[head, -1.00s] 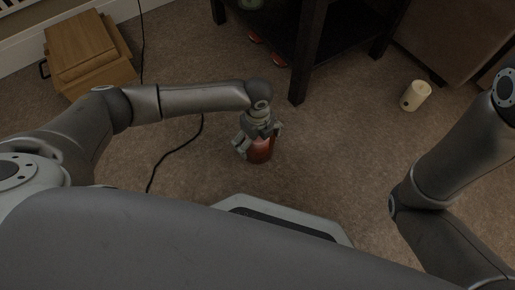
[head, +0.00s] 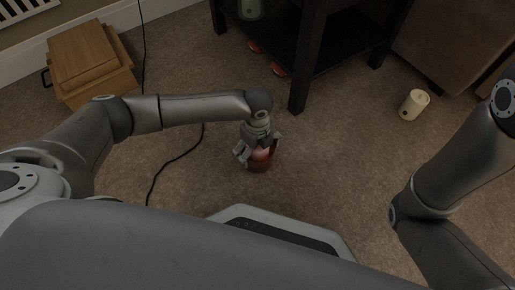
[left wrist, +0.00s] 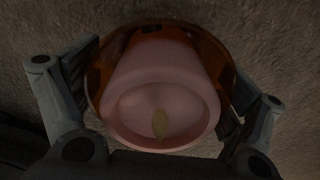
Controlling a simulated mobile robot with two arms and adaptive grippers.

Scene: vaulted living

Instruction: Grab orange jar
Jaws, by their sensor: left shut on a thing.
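The orange jar (head: 258,165) is a glass jar with a pale pink candle inside, held below my left gripper (head: 258,153) over the carpet in the head view. In the left wrist view the jar's orange rim (left wrist: 226,66) surrounds the pink candle (left wrist: 160,105), with a small wick or flame shape in its top. The fingers of my left gripper (left wrist: 160,88) press on both sides of the jar. I cannot tell whether the jar's base touches the carpet. My right arm shows at the right of the head view, but its gripper is out of view.
A dark table (head: 300,60) stands just beyond, with red-orange items (head: 278,69) on its low shelf and a green jar (head: 249,8) above. A wooden box (head: 90,60), a black cable (head: 175,150) and a cream candle (head: 413,104) are on the carpet.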

